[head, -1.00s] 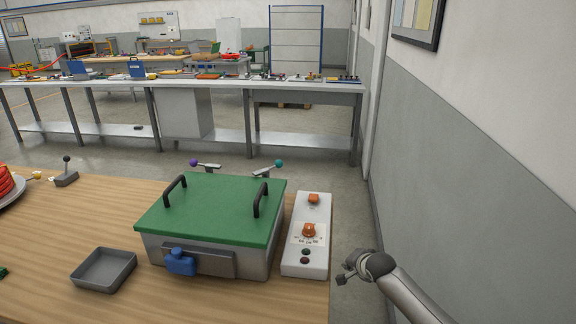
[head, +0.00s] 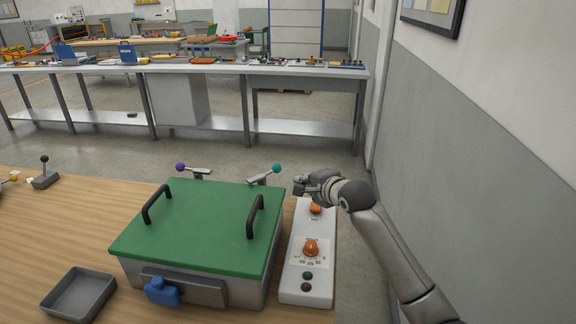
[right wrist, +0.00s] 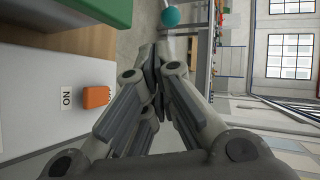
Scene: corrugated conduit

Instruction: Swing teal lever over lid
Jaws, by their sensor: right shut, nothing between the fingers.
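The teal lever (head: 277,168) has a round teal knob on a grey arm, at the back right corner of the box. The green lid (head: 190,228) with two black handles lies shut on the grey box (head: 243,292). My right gripper (head: 298,185) is just to the right of the teal knob, apart from it, above the back end of the white control panel. In the right wrist view its fingers (right wrist: 157,47) are shut and empty, with the teal knob (right wrist: 170,17) just beyond the tips. My left gripper is not in view.
A purple-knobbed lever (head: 181,168) stands at the back left of the box. The white control panel (head: 292,285) with orange switches lies right of the box, under my arm. A blue latch (head: 163,291) is on the box front. A grey tray (head: 80,292) sits left.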

